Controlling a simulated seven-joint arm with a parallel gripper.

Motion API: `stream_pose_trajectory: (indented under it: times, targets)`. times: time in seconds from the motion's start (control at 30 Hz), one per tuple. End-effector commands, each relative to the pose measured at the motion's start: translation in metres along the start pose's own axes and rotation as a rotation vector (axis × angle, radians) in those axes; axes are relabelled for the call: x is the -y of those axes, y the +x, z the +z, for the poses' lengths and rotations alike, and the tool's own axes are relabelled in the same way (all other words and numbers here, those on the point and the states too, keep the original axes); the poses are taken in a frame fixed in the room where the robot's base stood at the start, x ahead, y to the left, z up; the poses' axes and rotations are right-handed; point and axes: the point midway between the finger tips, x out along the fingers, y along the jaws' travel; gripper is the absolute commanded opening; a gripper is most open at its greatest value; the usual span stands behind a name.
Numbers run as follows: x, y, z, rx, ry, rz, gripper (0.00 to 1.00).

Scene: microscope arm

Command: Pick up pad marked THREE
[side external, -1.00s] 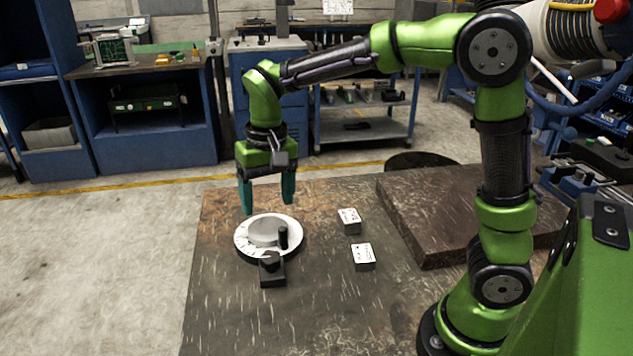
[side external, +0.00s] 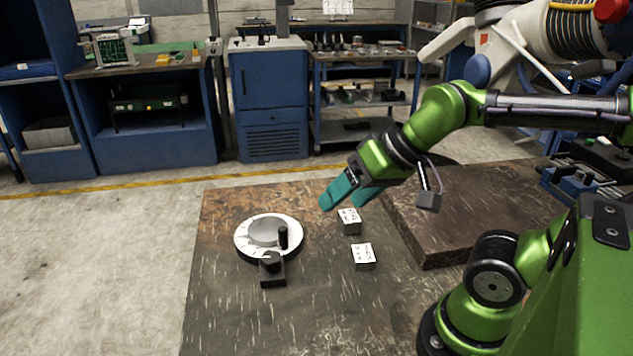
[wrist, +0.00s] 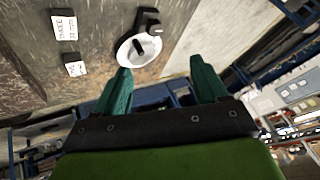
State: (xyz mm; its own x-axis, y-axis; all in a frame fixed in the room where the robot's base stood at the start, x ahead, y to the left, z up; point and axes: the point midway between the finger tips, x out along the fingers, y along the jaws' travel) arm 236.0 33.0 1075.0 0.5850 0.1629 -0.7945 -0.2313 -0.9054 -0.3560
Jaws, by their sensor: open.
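Two small pads with white labelled tops lie on the brown worktable. The nearer pad (side external: 363,256) shows in the wrist view (wrist: 66,24) at upper left, where its label appears to read THREE. The other pad (side external: 349,221) lies just behind it; it also shows in the wrist view (wrist: 75,66), its label too small to read. My gripper (side external: 343,201) is open and empty, tilted, with its teal fingers pointing down-left above and behind the farther pad. In the wrist view my gripper (wrist: 160,68) has its fingers well apart with neither pad between them.
A white round dial (side external: 243,246) with a dark handle stands left of the pads, a black block with a knob (side external: 271,272) in front of it. A raised dark slab (side external: 470,215) lies to the right. The table (side external: 310,315) is clear in front.

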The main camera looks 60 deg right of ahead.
Motion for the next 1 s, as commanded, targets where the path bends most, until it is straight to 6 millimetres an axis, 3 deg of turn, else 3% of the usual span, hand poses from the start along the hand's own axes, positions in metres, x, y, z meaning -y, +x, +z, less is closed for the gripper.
stream_pose_trajectory:
  times: [0.5, 0.63, 0.77, 1.0]
  targets:
    - [0.000, 0.000, 0.000, 0.003, 0.002, 0.001, 0.78]
    - [-0.009, 0.011, -0.003, 0.045, 0.034, 0.030, 0.78]
    - [-0.036, 0.030, -0.017, 0.143, 0.122, 0.120, 0.78]
    - [-0.107, 0.053, -0.037, 0.347, 0.354, 0.366, 0.78]
